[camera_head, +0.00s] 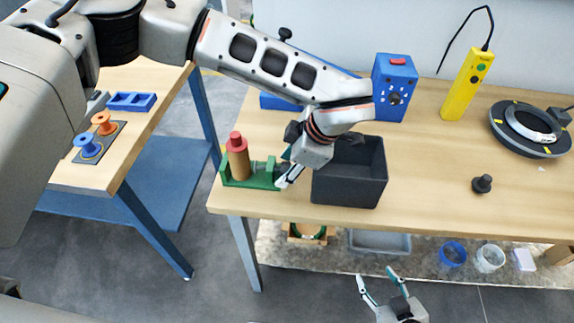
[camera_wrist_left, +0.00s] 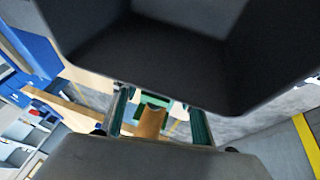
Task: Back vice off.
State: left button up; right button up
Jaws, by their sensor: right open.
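The green vice (camera_head: 250,181) stands at the left front of the wooden table. A brown cylinder with a red top (camera_head: 238,160) stands upright in it, beside a grey screw part (camera_head: 262,168) on its right. My left gripper (camera_head: 287,178) is just right of the vice, close to its screw end. In the left wrist view, its fingers (camera_wrist_left: 160,120) are apart, with green and brown parts seen between them. Whether they touch the vice I cannot tell. My right gripper (camera_head: 378,278) is open and empty, below the table's front edge.
A dark open bin (camera_head: 349,190) stands right beside my left gripper and fills the top of the left wrist view (camera_wrist_left: 160,70). A blue box (camera_head: 394,88), a yellow handheld device (camera_head: 467,86), a black ring (camera_head: 528,130) and a black knob (camera_head: 482,184) are further right.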

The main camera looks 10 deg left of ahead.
pick_arm(q)
jog(key=shift+r, duration=0.1)
pick_arm(e)
jog(key=shift+s+f, duration=0.15)
jog(key=shift+f, duration=0.05)
pick_arm(q)
jog(key=v, duration=1.1)
jog(key=shift+d+r, duration=0.15)
jog(key=shift+r, duration=0.2)
